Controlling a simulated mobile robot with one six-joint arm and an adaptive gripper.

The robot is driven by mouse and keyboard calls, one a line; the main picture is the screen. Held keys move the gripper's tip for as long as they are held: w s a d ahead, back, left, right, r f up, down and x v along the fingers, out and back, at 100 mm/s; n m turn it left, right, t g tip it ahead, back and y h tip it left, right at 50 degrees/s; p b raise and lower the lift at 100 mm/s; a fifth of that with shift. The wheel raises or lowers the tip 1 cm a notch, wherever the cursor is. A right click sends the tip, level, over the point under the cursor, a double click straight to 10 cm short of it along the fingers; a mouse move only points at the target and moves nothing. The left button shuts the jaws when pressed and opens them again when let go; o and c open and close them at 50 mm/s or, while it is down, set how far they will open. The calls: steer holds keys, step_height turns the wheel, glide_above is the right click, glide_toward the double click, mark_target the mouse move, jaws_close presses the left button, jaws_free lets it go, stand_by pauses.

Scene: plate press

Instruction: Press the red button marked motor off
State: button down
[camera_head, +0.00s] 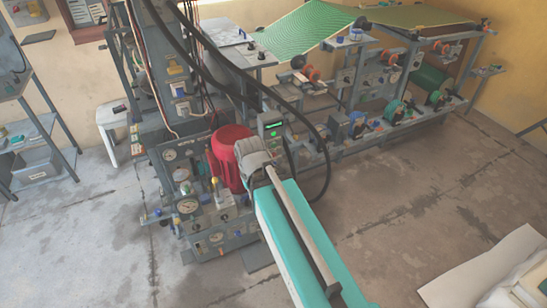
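The press machine (225,244) stands left of centre, with gauges and small knobs on its front. A rounded red motor-like housing (226,152) sits at its middle. Right of it is a small grey control box (270,129) with a lit green display and a green spot below. I cannot make out a red button or any "motor off" marking; the details are too small. A long teal and grey form, which looks like part of my arm, reaches up from the bottom to a grey rounded part by the red housing. I see no gripper fingers.
Dark hoses hang across the machine to the right of the control box. A long frame with rollers and green sheets (312,31) stands behind at right. A white stool (112,118) and grey shelf (42,130) are at left. A pale stack (480,272) lies lower right.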

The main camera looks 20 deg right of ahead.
steer(key=shift+a, duration=0.3)
steer(key=shift+f, duration=0.1)
steer(key=w+d+f+m+t+y+b, duration=0.3)
steer(key=w+f+m+t+y+b, duration=0.4)
steer(key=w+f+b, duration=1.45)
steer(key=w+d+f+m+t+h+b, duration=0.2)
steer(key=d+m+t+b, duration=0.1)
steer(key=d+b, duration=0.5)
steer(key=w+d+f+m+t+h+b, duration=0.2)
steer(key=d+f+m+t+b, duration=0.1)
steer(key=d+b, duration=0.4)
steer(key=w+d+f+m+t+h+b, duration=0.2)
steer(key=d+b, duration=0.6)
steer(key=b, duration=0.4)
steer(key=f+m+t, duration=0.1)
steer(key=m+t, duration=0.1)
steer(key=t, duration=0.1)
steer(key=shift+w+d+f, duration=0.25)
steer(key=shift+w+d, duration=0.1)
steer(key=shift+w, duration=0.1)
